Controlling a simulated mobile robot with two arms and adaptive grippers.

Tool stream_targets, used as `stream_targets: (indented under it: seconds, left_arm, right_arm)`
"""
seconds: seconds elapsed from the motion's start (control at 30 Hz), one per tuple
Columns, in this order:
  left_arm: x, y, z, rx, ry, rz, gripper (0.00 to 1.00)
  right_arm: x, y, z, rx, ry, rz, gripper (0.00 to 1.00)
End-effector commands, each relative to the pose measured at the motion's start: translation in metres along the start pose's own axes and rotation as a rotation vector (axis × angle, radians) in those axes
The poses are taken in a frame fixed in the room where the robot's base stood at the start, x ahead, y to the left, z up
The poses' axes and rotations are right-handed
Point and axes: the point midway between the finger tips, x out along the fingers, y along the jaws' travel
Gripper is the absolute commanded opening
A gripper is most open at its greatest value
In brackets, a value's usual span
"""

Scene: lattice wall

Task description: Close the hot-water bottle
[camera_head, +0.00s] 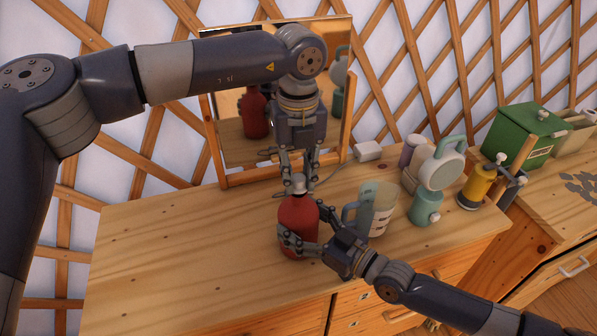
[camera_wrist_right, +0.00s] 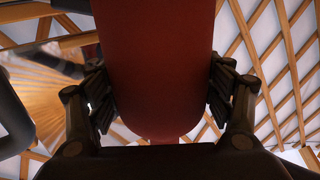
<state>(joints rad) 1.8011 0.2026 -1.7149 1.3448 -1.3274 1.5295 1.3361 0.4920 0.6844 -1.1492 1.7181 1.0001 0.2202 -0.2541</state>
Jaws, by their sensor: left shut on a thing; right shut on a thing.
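The hot-water bottle (camera_head: 297,216) is red and stands upright on the wooden cabinet top in the head view. Its red body (camera_wrist_right: 160,70) fills the middle of the right wrist view. My right gripper (camera_head: 303,243) is shut on the bottle's body from the right, with a finger on each side. A pale cap (camera_head: 299,182) shows at the bottle's top. My left gripper (camera_head: 298,178) points down from above and is shut on this cap. The cap is at the bottle's mouth; whether it is seated or threaded I cannot tell. The fingers hide part of it.
A clear measuring jug (camera_head: 376,208) stands close to the right of the bottle. A teal and white device (camera_head: 436,175), a yellow canister (camera_head: 477,186) and a green box (camera_head: 522,133) stand further right. A framed mirror (camera_head: 231,155) is behind. The cabinet top (camera_head: 170,245) is clear at left.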

Motion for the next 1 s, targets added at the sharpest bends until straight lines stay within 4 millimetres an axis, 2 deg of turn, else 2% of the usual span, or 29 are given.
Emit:
stream_targets:
  seconds: [0.53,0.57,0.67,0.77,1.0]
  left_arm:
    - [0.011,0.000,0.000,-0.001,0.000,0.000,0.13]
    - [0.011,0.000,0.000,-0.001,0.000,0.000,0.13]
    - [0.011,0.000,0.000,0.022,0.000,0.000,0.13]
    - [0.011,0.000,0.000,0.119,0.001,0.000,0.13]
    - [0.011,0.000,0.000,0.544,0.001,-0.001,0.13]
  right_arm:
    - [0.000,0.000,0.000,-0.001,0.000,0.000,0.31]
    - [0.000,0.000,0.000,-0.001,0.000,0.000,0.07]
    - [0.000,0.000,0.000,-0.001,0.001,0.000,0.07]
    - [0.000,0.000,0.000,-0.001,0.001,0.000,0.07]
    - [0.000,0.000,0.000,0.000,0.000,0.000,0.07]
